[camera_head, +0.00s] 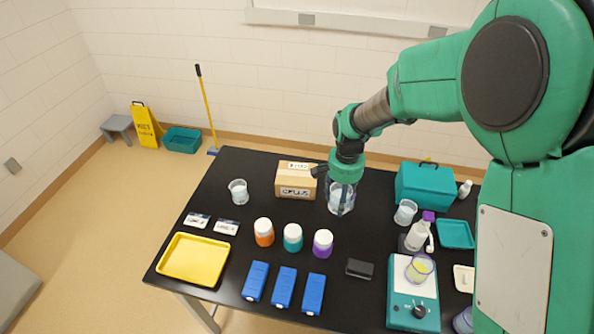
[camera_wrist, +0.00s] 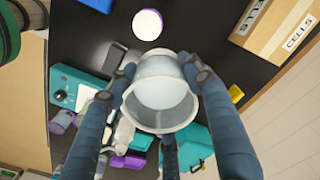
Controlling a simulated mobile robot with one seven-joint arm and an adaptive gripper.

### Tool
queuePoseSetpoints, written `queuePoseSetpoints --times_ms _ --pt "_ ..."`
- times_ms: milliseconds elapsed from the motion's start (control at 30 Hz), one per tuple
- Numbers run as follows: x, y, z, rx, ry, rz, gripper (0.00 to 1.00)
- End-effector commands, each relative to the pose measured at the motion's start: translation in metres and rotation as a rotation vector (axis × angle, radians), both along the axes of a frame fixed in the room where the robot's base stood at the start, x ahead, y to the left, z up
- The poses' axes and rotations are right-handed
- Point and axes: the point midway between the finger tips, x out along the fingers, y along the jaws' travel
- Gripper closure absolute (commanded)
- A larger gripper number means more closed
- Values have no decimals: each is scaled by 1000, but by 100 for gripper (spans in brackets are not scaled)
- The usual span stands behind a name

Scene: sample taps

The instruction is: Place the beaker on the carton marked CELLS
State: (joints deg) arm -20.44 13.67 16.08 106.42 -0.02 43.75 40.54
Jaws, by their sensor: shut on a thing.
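A clear glass beaker (camera_head: 341,200) with pale contents is between the fingers of my gripper (camera_head: 342,184), right of the carton. In the wrist view the beaker (camera_wrist: 160,106) looks upright, with a dark blue finger of my gripper (camera_wrist: 160,68) against each side. I cannot tell whether its base touches the black table. The brown cardboard carton marked CELLS (camera_head: 288,190) stands closed near the back of the table, just left of my gripper. In the wrist view the carton (camera_wrist: 275,32) is at the upper right, apart from the beaker.
Another beaker (camera_head: 238,192) stands left of the carton, and one (camera_head: 405,212) stands to the right. Several lidded jars, such as the teal one (camera_head: 293,238), stand in front. A teal case (camera_head: 424,185) stands back right. A yellow tray (camera_head: 194,259) lies front left.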

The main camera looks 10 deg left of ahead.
Motion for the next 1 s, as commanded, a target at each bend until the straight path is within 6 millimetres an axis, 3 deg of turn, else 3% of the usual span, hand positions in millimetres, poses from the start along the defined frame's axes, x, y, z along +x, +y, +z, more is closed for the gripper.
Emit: queuePoseSetpoints --times_ms 600,1000 --pt "45 74 -10 0 0 -162 81" --pt "63 115 -24 0 0 -255 81"
